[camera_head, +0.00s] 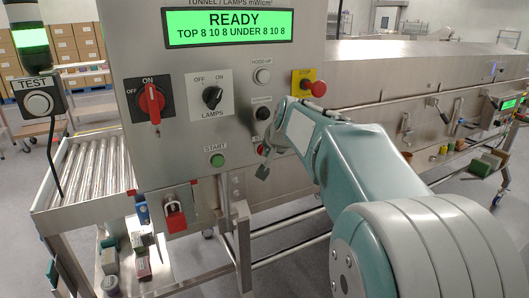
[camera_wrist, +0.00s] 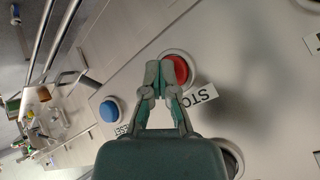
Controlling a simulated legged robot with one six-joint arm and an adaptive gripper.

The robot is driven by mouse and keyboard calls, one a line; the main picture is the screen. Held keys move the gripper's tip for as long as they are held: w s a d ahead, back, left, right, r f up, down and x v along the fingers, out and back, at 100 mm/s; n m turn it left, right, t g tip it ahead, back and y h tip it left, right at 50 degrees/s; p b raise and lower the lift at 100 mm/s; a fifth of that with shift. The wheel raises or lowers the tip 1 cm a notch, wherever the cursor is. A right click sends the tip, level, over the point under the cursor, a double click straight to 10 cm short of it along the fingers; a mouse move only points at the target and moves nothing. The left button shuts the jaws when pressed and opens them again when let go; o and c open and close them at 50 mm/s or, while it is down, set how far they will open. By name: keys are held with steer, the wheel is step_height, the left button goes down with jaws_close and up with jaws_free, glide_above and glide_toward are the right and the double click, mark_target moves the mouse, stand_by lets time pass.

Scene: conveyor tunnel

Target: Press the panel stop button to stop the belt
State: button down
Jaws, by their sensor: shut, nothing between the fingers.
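The red stop button (camera_wrist: 180,69), with a partly covered "STO" label (camera_wrist: 197,98) beside it, is on the grey panel in the wrist view. My gripper (camera_wrist: 160,67) is shut and empty. Its fingertips overlap the button's left edge in that view and hide part of it; I cannot tell whether they touch it. In the head view, a small part of the red button (camera_head: 261,149) shows beside my arm's end, below a black knob. The panel display (camera_head: 229,26) reads "READY" on green.
A blue reset button (camera_wrist: 109,111) is left of my gripper in the wrist view. In the head view, the panel carries a green start button (camera_head: 218,160), a lamps knob (camera_head: 212,97), a red rotary switch (camera_head: 151,103) and a red mushroom button on yellow (camera_head: 314,88). A roller conveyor (camera_head: 93,172) stands left.

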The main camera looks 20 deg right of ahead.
steer(key=shift+s, duration=0.15)
steer(key=shift+s+d, duration=0.1)
steer(key=shift+s, duration=0.7)
steer(key=shift+s, duration=0.1)
steer(key=s, duration=0.4)
steer(key=shift+s, duration=0.4)
steer(key=s+a+f+n+g, duration=0.1)
steer(key=s+a+f+n, duration=0.3)
steer(key=s+a, duration=0.3)
steer(key=s+a+f+n+g, duration=0.2)
steer(key=s+a+f+n, duration=0.2)
steer(key=s, duration=1.2)
steer(key=a+f, duration=0.2)
steer(key=a, duration=0.1)
steer(key=shift+s+a+f+y, duration=0.2)
steer(key=shift+a+f+y, duration=0.1)
